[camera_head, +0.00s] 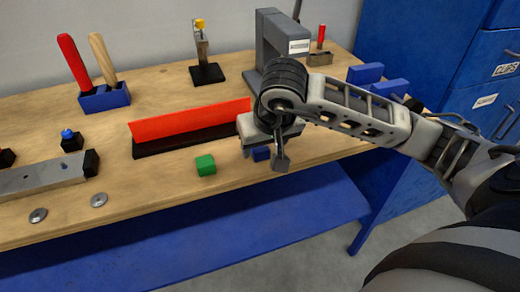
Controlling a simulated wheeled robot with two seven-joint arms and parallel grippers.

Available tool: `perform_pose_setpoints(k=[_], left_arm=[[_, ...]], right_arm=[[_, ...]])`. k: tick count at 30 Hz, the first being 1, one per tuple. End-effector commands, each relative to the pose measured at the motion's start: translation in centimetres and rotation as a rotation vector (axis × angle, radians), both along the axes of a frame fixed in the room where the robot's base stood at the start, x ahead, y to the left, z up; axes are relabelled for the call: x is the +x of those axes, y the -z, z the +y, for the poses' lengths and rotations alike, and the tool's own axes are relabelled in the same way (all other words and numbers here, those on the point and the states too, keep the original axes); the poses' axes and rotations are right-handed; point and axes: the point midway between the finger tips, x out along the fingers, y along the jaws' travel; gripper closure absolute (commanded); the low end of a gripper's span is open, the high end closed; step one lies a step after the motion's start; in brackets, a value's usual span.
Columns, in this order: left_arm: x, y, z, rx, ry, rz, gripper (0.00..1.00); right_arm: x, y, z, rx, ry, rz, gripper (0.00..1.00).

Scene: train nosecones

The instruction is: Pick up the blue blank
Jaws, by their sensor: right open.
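A small blue block (261,154), which looks like the blue blank, sits on the wooden workbench near its front edge. It is partly hidden by my right gripper. My right gripper (264,155) comes in from the right and points down over the block. Its fingers are open, and in this view the block shows between them. I cannot tell whether the fingers touch it. My left gripper is out of view.
A green cube (205,165) lies left of the gripper. A red angled bar on a black base (190,125) lies just behind. Blue blocks (366,73) sit to the right, near blue cabinets (415,45).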

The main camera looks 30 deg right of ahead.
Motion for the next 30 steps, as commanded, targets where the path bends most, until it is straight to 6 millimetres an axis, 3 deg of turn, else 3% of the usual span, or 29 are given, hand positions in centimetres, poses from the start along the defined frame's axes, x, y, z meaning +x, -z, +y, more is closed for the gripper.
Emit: perform_pose_setpoints(k=[3, 11, 16, 30], left_arm=[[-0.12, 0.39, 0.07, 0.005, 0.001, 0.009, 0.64], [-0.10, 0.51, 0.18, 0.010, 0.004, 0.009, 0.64], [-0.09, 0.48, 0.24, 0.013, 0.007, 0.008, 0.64], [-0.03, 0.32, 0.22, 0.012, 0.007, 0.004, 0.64]], right_arm=[[0.43, 1.09, -0.06, 0.001, 0.000, 0.001, 0.42], [0.56, 1.31, -0.09, 0.000, -0.001, -0.002, 0.42], [0.55, 1.29, -0.09, 0.000, -0.001, -0.002, 0.89], [0.62, 0.42, -0.10, 0.001, -0.001, -0.004, 0.90]])
